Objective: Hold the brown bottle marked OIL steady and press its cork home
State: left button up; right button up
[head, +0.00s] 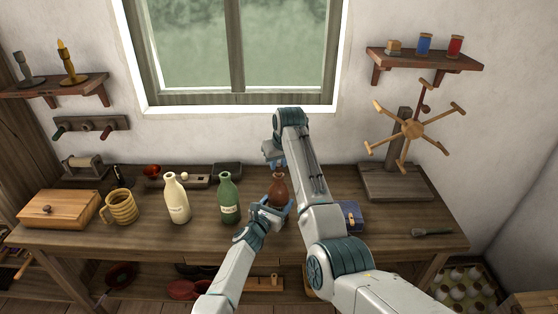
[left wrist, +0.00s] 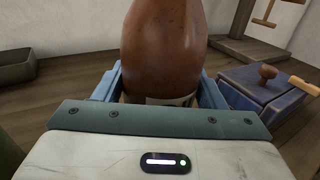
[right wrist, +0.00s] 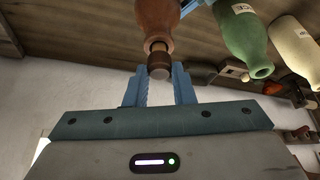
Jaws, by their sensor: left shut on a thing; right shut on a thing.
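The brown bottle (head: 279,191) stands upright at the front middle of the bench. My left gripper (head: 272,210) is shut around its lower body; the left wrist view shows the bottle (left wrist: 165,45) between the blue fingers, its pale label mostly hidden. My right gripper (head: 275,157) is above the bottle, pointing down. In the right wrist view, the cork (right wrist: 159,65) sits between the right fingertips (right wrist: 160,82), against the bottle's mouth (right wrist: 157,42), with part of it standing out. The head view does not show the cork clearly.
A green bottle (head: 228,199) and a cream bottle (head: 177,198) stand left of the brown one, beside a mug (head: 121,208) and a wooden box (head: 59,208). A blue box (head: 348,216) is close on the right. A wooden winder (head: 412,130) stands at the back right.

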jog(key=shift+f, duration=0.65)
jog(key=o, duration=1)
jog(key=v, duration=1.2)
jog(key=shift+c, duration=0.4)
